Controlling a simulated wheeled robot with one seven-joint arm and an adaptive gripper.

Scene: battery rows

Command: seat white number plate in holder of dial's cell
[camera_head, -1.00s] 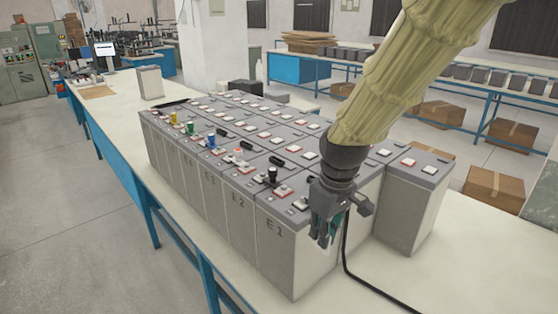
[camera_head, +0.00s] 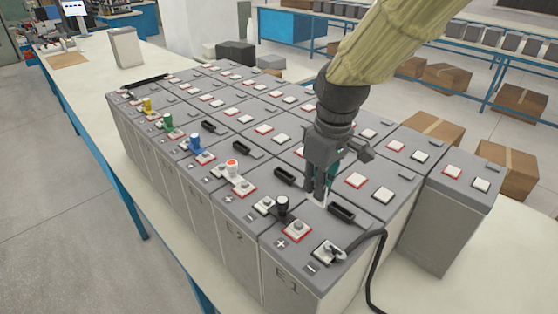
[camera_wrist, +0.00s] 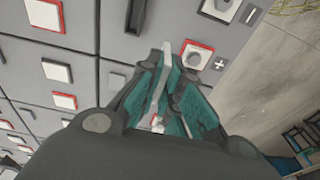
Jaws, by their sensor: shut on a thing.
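My gripper (camera_head: 318,196) is shut on the white number plate, low over the battery tops, just left of and behind the nearest black holder (camera_head: 341,213). In the wrist view the plate (camera_wrist: 163,72) is a thin pale strip standing on edge between the teal finger pads (camera_wrist: 165,95). In the head view the fingers mostly hide it. Other black holders (camera_head: 285,176) sit on cells along the row. A red-and-white round-topped piece (camera_head: 232,167) and a black knob (camera_head: 283,205) stand on nearby terminals. I cannot tell for sure which piece is the dial.
Grey batteries (camera_head: 300,272) stand in tight rows on a pale bench (camera_head: 80,70). Blue, green and yellow caps stand farther along the front row. A black cable (camera_head: 376,270) runs from a clamp at the near corner over the side. Cardboard boxes (camera_head: 437,130) lie beyond.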

